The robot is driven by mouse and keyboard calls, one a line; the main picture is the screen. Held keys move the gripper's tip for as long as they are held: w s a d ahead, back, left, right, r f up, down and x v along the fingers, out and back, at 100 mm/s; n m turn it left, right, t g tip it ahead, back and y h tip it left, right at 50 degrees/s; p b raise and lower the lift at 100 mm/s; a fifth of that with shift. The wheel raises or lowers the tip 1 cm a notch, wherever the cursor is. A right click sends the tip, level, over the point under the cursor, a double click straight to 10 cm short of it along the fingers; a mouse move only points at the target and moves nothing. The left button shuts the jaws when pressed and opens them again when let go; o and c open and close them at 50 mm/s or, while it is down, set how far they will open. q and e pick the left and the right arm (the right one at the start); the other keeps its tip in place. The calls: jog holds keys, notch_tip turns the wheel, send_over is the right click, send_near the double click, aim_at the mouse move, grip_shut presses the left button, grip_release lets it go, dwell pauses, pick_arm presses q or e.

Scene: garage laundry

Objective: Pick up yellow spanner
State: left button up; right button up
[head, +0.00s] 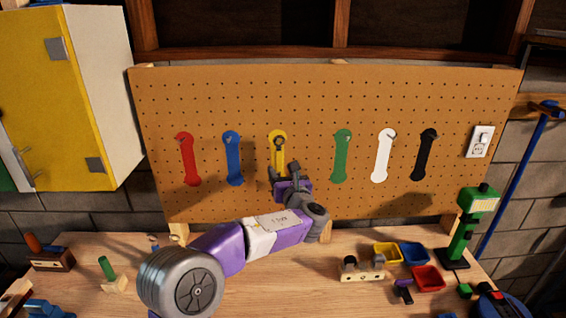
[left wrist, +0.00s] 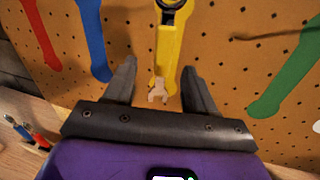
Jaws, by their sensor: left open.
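The yellow spanner (head: 278,146) hangs upright on the pegboard, third from the left in a row of coloured spanners. My left gripper (head: 284,172) is just in front of its lower end in the head view. In the left wrist view, the yellow spanner (left wrist: 171,50) runs down from the top edge to between the open fingers of my left gripper (left wrist: 158,88). The fingers stand apart on either side of its lower end, and nothing is gripped. I cannot tell whether either finger touches it. My right gripper does not show.
A blue spanner (head: 233,158) and a green spanner (head: 342,156) hang on either side. Red, white and black ones hang further out on the pegboard (head: 310,98). The workbench (head: 240,290) below holds small coloured bins (head: 427,278) and a green tool stand (head: 466,225) at right.

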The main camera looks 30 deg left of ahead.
aim_at(277, 163)
pick_arm(q)
jog(key=shift+w+a, duration=0.15)
jog(key=shift+a, duration=0.35)
jog(key=p+x, duration=0.1)
jog(key=x, duration=0.4)
jog(key=shift+f, duration=0.15)
jog(key=shift+w, duration=0.1)
grip_shut()
jog(key=shift+d+r, duration=0.1)
jog(key=shift+r, duration=0.25)
jog(key=b+v, duration=0.2)
jog(key=v, duration=1.6)
